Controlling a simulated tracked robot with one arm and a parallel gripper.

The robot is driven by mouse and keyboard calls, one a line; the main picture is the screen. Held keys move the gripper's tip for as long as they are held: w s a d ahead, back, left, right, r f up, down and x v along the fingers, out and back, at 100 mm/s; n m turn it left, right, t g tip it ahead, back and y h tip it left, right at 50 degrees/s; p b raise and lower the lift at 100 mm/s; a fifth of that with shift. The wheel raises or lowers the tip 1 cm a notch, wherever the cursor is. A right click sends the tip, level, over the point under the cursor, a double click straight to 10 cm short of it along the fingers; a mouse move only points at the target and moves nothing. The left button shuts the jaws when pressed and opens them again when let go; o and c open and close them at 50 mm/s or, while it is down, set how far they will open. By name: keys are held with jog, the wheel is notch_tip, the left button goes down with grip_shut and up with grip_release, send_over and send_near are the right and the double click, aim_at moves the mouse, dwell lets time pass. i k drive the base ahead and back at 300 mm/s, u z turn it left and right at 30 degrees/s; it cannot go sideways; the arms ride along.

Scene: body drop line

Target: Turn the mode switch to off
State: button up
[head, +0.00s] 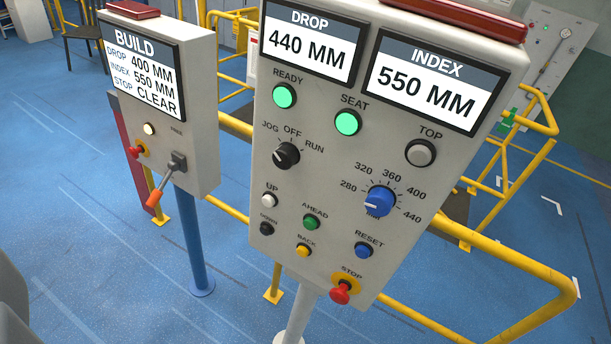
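The mode switch (286,155) is a black rotary knob on the grey control panel (330,210), on its left side below the green READY lamp. The labels JOG, OFF and RUN run in an arc above it, with OFF in the middle. Its pale pointer mark seems to lie on the left side, toward JOG, but it is small and hard to read. Nothing touches the switch. My gripper is not in view.
The panel also carries a blue dial (380,201), several push buttons and a red STOP button (340,293). A BUILD panel (160,110) with an orange-handled lever (160,190) stands at left. Yellow rails (500,270) run behind and right. Blue floor (100,260) is open at lower left.

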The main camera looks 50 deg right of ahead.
aim_at(284, 158)
jog(key=u, duration=0.55)
jog(key=i, duration=1.65)
jog(key=z, duration=2.8)
jog(key=k, duration=0.6)
jog(key=z, duration=0.2)
jog(key=i, duration=0.4)
